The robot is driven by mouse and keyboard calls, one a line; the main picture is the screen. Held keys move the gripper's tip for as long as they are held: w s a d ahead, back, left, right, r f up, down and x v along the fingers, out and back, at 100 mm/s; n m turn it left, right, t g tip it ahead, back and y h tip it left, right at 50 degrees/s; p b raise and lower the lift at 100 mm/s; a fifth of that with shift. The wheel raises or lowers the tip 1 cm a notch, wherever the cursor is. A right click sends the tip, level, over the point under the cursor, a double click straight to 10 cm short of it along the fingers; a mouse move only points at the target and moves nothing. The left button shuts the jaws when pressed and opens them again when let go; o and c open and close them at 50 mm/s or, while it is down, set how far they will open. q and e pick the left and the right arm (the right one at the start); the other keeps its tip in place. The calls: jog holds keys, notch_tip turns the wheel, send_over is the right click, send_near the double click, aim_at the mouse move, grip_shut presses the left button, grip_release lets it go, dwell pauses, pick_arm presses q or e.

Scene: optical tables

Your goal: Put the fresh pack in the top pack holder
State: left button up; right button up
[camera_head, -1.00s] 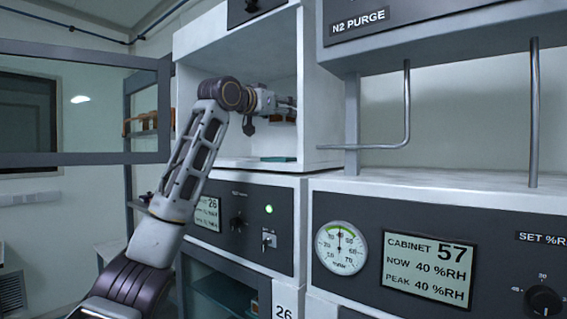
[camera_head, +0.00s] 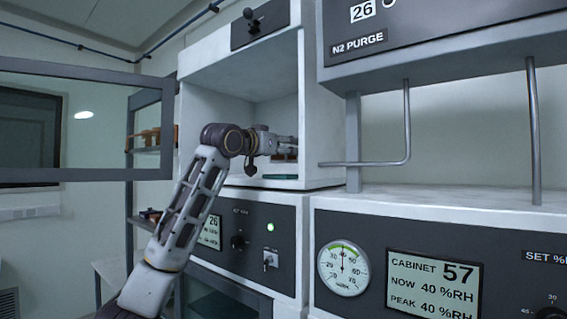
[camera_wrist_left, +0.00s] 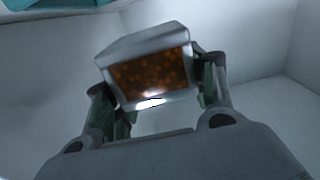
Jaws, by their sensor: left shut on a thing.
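My left gripper (camera_head: 288,146) reaches into the open upper compartment of the white cabinet (camera_head: 238,60). It is shut on a pack, a pale-framed block with a brown-orange speckled window; the pack (camera_wrist_left: 150,75) sits tilted between the fingers in the left wrist view. In the head view only a small brown part of the pack (camera_head: 290,157) shows under the fingers. A flat teal piece (camera_head: 280,177) lies on the compartment floor below the gripper, apart from the pack. A teal surface (camera_wrist_left: 55,4) also shows at the top left of the wrist view. I cannot make out a holder clearly. My right gripper is out of view.
The compartment's glazed door (camera_head: 80,176) stands open to the left. Behind it, a shelf rack (camera_head: 148,150) carries brown items. Bent metal tubing (camera_head: 408,125) runs to the right of the compartment. A control panel (camera_head: 245,232) lies just below the opening.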

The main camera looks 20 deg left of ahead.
aim_at(277, 161)
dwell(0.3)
pick_arm(q)
jog(key=shift+f, duration=2.05)
jog(key=shift+f, duration=0.2)
jog(key=o, duration=1.1)
jog(key=shift+r, duration=0.1)
